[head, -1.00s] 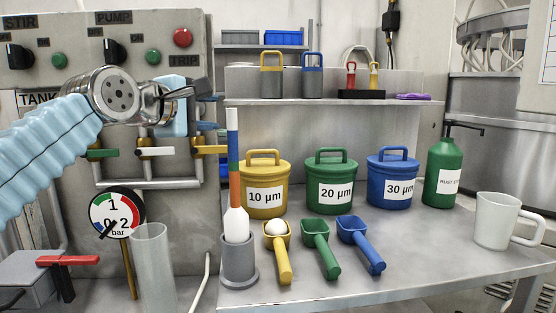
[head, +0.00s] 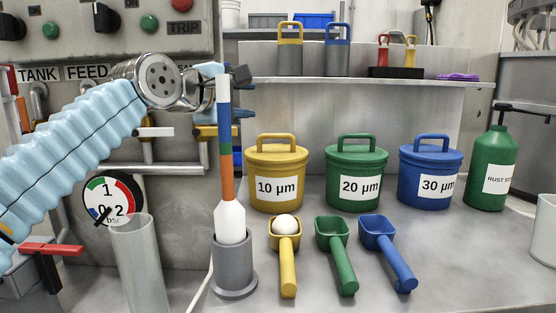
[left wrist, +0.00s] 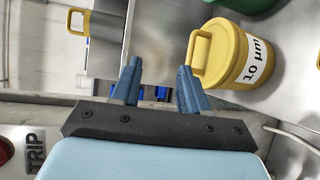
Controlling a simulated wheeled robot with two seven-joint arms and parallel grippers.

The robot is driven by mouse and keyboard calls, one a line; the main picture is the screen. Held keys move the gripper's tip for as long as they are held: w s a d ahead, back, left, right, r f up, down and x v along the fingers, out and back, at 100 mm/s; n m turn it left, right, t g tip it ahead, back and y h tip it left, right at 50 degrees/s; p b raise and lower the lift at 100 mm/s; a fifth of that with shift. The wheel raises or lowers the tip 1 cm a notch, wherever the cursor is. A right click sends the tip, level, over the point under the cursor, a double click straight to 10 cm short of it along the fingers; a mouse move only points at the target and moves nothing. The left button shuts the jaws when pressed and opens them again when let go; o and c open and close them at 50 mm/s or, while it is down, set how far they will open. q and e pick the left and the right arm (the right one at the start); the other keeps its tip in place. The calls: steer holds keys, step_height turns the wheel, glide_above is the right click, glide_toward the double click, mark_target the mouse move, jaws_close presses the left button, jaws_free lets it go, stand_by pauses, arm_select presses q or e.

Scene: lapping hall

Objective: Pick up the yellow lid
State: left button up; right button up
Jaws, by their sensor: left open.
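The yellow lid (head: 277,149), with an arched handle on top, sits on the yellow tub (head: 275,192) marked 10 µm on the bench. In the left wrist view the lid (left wrist: 220,60) and its handle are at upper right, just beyond the right finger. My left gripper (head: 230,76) is up and to the left of the lid, behind the top of a striped stick in the head view. In the left wrist view its blue-grey fingers (left wrist: 159,70) are apart with nothing between them. My right gripper does not show.
A striped white-tipped stick (head: 226,165) stands in a grey holder (head: 234,265) left of the tub. Green (head: 355,193) and blue (head: 428,192) tubs stand to the right. Yellow (head: 288,265), green (head: 342,265) and blue (head: 398,265) scoops lie in front. A shelf (head: 360,82) runs behind.

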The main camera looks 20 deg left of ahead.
arm_select(q)
steer(key=b, duration=0.6)
glide_toward(283, 136)
steer(key=p+x, duration=0.2)
steer(key=shift+w+r, duration=0.25)
steer(key=shift+w, duration=0.2)
steer(key=x, duration=0.3)
steer(key=p+x, duration=0.1)
steer(key=x, duration=0.1)
steer(key=shift+w+d+f, duration=0.25)
steer(key=shift+f, duration=0.1)
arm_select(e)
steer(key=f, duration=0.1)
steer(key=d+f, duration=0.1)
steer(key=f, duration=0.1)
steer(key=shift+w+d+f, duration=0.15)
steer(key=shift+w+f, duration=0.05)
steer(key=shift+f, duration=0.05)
arm_select(q)
steer(key=shift+c, duration=0.3)
jaws_close()
